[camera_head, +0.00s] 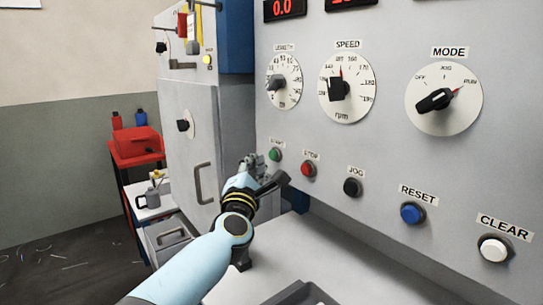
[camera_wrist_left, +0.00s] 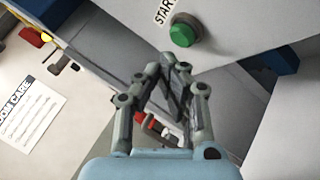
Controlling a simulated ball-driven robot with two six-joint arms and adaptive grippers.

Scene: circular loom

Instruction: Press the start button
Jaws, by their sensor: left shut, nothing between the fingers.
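The green start button (camera_head: 275,155) is on the grey control panel (camera_head: 400,160), at the left end of a row of buttons. In the left wrist view the green button (camera_wrist_left: 183,35) sits beside a label reading START, just beyond my fingertips. My left gripper (camera_head: 258,163) is shut and empty, with its fingertips just left of the button in the head view. In the wrist view the left gripper (camera_wrist_left: 172,62) shows its fingers together, pointing up toward the button. I see a gap in the picture between the tips and the button. My right gripper is not in view.
A red stop button (camera_head: 308,169), a black jog button (camera_head: 352,187), a blue reset button (camera_head: 412,213) and a white clear button (camera_head: 494,248) continue the row to the right. Dials, including the speed dial (camera_head: 347,89), are above. A grey cabinet (camera_head: 190,110) stands left of the panel.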

